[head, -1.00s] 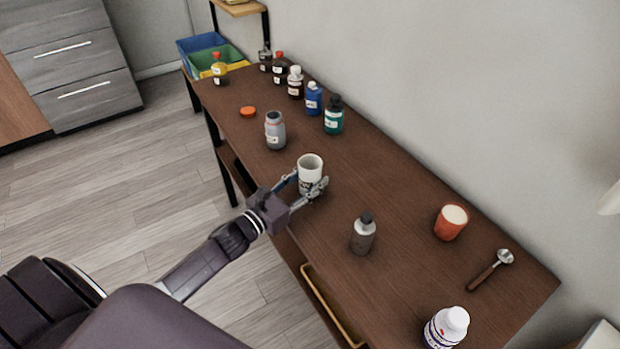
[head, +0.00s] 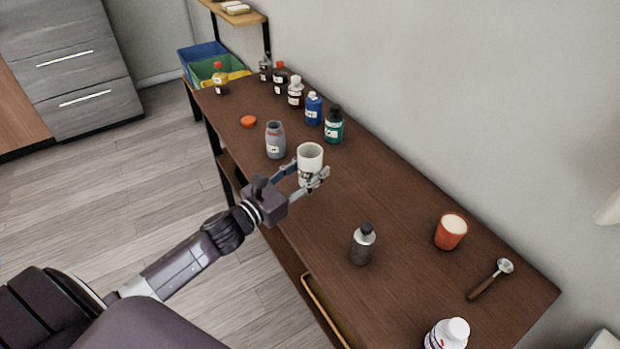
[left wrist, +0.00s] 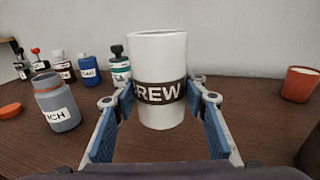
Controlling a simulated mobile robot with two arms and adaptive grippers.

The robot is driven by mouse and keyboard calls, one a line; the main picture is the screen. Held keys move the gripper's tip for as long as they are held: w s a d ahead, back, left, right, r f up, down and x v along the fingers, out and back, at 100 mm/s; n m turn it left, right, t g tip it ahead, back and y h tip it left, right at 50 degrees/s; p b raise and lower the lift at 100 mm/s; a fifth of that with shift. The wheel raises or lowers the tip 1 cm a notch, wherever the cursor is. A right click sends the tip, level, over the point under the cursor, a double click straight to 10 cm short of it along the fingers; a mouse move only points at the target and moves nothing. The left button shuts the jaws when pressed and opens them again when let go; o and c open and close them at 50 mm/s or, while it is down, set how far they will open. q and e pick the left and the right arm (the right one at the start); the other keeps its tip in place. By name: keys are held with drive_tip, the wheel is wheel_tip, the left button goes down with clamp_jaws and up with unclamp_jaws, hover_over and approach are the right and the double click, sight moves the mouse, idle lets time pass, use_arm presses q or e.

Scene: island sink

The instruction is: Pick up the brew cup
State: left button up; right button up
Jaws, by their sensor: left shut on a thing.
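The brew cup (head: 310,158) is a white cup with a dark band; the letters "REW" show on it in the left wrist view (left wrist: 160,60). My left gripper (head: 306,178) is shut on the cup, with one finger at each side of it. The cup is upright and appears held just above the wooden table (head: 400,215), near its front edge. In the left wrist view the blue-padded fingers (left wrist: 161,100) reach to either side of the cup's lower part. My right gripper is not in view.
A grey open jar (head: 275,140) stands left of the cup, with an orange lid (head: 248,121) beyond it. Several bottles line the wall side. A grey bottle (head: 362,245), a red cup (head: 451,232), a scoop (head: 489,280) and a white bottle (head: 447,334) stand or lie to the right.

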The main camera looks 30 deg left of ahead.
use_arm(q)
wheel_tip(320, 180, up, 12)
drive_tip(key=shift+r+p, duration=0.2)
drive_tip(key=shift+p, duration=0.15)
idle(0.4)
